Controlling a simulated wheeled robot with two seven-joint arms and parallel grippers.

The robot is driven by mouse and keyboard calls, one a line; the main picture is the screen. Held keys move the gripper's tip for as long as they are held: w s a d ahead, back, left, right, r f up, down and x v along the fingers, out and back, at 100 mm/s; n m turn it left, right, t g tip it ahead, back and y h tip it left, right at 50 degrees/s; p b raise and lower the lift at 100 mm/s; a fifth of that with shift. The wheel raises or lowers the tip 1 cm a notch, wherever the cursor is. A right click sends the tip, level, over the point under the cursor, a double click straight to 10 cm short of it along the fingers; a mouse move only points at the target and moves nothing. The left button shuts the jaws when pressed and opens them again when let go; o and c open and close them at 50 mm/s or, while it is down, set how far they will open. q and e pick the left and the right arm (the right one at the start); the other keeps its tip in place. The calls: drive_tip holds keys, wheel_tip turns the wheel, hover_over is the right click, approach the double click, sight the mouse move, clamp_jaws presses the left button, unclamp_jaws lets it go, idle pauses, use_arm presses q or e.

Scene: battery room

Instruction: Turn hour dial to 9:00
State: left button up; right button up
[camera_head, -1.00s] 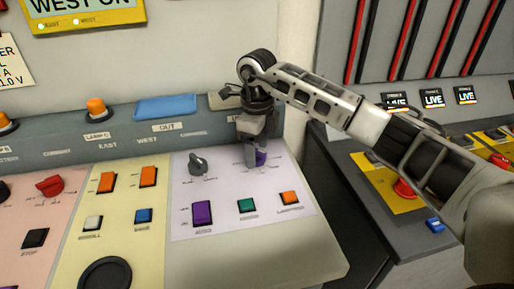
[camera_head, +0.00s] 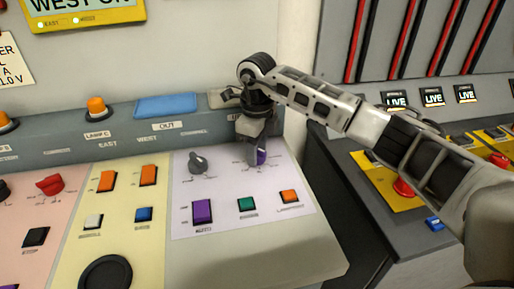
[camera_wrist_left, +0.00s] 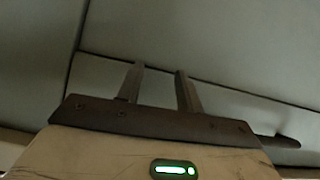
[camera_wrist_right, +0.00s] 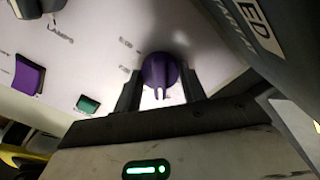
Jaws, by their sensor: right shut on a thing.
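The purple dial (camera_wrist_right: 160,72) is on the lilac panel section, between the two fingers of my right gripper (camera_wrist_right: 162,92) in the right wrist view. In the head view the right gripper (camera_head: 257,155) points down onto it, and only a bit of the purple dial (camera_head: 261,157) shows beside the fingers. My right gripper is shut on the dial. The printed marks around the dial are too small to read. My left gripper (camera_wrist_left: 158,88) shows only in the left wrist view, with its two fingers apart and nothing between them.
A dark grey knob (camera_head: 198,163) sits left of the purple dial. A purple switch (camera_head: 202,211), a green button (camera_head: 246,204) and an orange button (camera_head: 289,196) lie nearer on the same section. The raised grey ledge (camera_head: 210,131) runs behind.

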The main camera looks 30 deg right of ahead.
drive_tip(key=m, duration=0.4)
drive_tip(key=shift+m+p, duration=0.4)
drive_tip(key=shift+m, duration=1.5)
drive_tip(key=o, duration=1)
drive_tip(key=shift+r, duration=0.1)
wheel_tip(320, 180, up, 16)
drive_tip(key=shift+f+b, duration=0.1)
drive_tip(key=shift+b, duration=0.4)
